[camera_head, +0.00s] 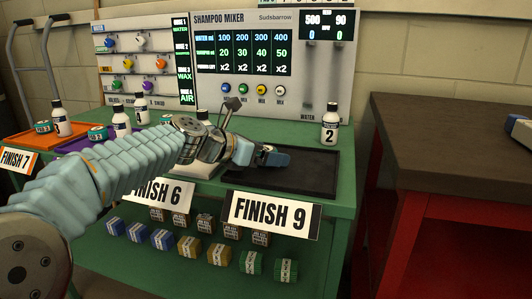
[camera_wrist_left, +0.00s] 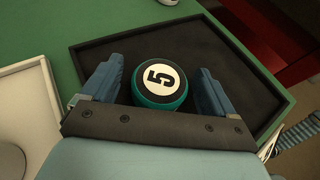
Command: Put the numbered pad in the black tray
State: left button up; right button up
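In the head view the black tray (camera_head: 318,175) lies on the green bench behind the FINISH 9 sign. My left gripper (camera_head: 275,157) is low over the tray's left part and hides the pad there. In the left wrist view my left gripper (camera_wrist_left: 160,88) has its fingers apart on either side of the pad, with a gap on both sides. My right gripper is not in view.
A white bottle marked 2 (camera_head: 330,126) stands at the tray's back edge. A white tray (camera_head: 202,169) is to the left, partly under my arm. Other bottles and pads stand farther left. The shampoo mixer panel (camera_head: 255,60) rises behind. The black tray's right part is clear.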

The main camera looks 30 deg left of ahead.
pick_arm(q)
jog(key=shift+r, duration=0.15)
jog(key=shift+s+a+r, duration=0.1)
jog(key=shift+s+r, duration=0.05)
jog(key=shift+s, duration=0.05)
jog(key=p+v, duration=0.1)
jog(key=v, duration=1)
jog(key=shift+s+a, duration=0.1)
jog(key=shift+s, duration=0.05)
